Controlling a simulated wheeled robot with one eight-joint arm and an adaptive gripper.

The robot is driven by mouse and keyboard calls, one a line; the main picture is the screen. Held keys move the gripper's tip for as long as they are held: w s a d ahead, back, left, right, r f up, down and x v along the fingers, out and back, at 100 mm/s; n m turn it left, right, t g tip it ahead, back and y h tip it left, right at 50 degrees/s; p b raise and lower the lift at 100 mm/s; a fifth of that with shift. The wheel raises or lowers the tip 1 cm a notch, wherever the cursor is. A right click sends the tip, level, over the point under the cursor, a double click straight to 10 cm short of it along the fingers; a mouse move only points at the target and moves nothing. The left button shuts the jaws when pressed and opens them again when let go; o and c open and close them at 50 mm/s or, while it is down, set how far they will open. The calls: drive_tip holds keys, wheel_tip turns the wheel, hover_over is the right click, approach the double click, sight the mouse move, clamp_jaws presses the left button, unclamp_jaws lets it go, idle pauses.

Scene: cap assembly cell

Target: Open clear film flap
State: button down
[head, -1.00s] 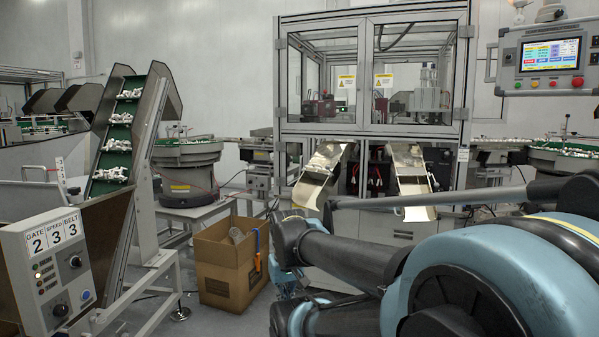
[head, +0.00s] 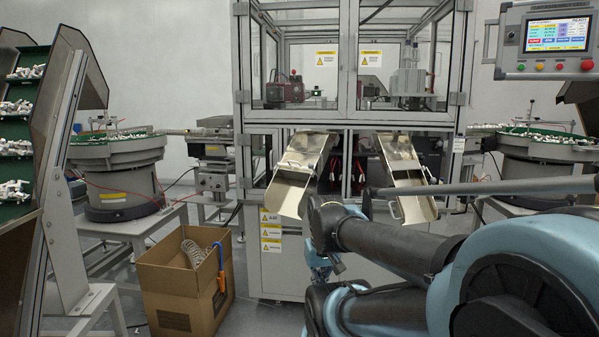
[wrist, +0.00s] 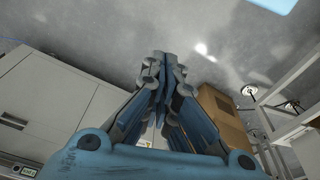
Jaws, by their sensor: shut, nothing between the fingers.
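The assembly machine (head: 345,117) stands ahead, with windowed doors above and two metal chutes below. The left chute (head: 303,172) and right chute (head: 408,178) slope down towards me from the machine's opening. I cannot clearly make out a clear film flap; any film there is too transparent or small to tell. My gripper (wrist: 163,62) is shut and empty in the wrist view, pointing over the grey floor. In the head view only a blue part of it shows, low in front of the machine and below the chutes, partly hidden by my arm.
A cardboard box (head: 180,285) with a wire coil and an orange-and-blue tool stands on the floor left of my arm. A bowl feeder (head: 118,185) and an inclined conveyor (head: 70,180) are at left. Another feeder (head: 535,160) and a control panel (head: 548,40) are at right.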

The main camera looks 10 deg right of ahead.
drive_tip(key=shift+w, duration=0.1)
drive_tip(key=w+d+r+n+t+h, duration=0.1)
drive_tip(key=w+d+r+n+h, duration=0.1)
drive_tip(key=w+d+r+n, duration=0.3)
drive_tip(key=w+d+r+n+h, duration=0.1)
drive_tip(key=w+r+n+h, duration=0.1)
drive_tip(key=w+r, duration=0.35)
drive_tip(key=n+t+h, duration=0.7)
drive_tip(key=n+t, duration=0.2)
drive_tip(key=n, duration=1.1)
approach(298, 160)
drive_tip(key=d+f, duration=0.1)
drive_tip(key=w+f, duration=0.1)
drive_tip(key=f, duration=0.1)
drive_tip(key=w+d+f, duration=0.1)
drive_tip(key=shift+d+f, duration=0.25)
drive_tip(key=shift+d, duration=0.05)
drive_tip(key=shift+r, duration=0.15)
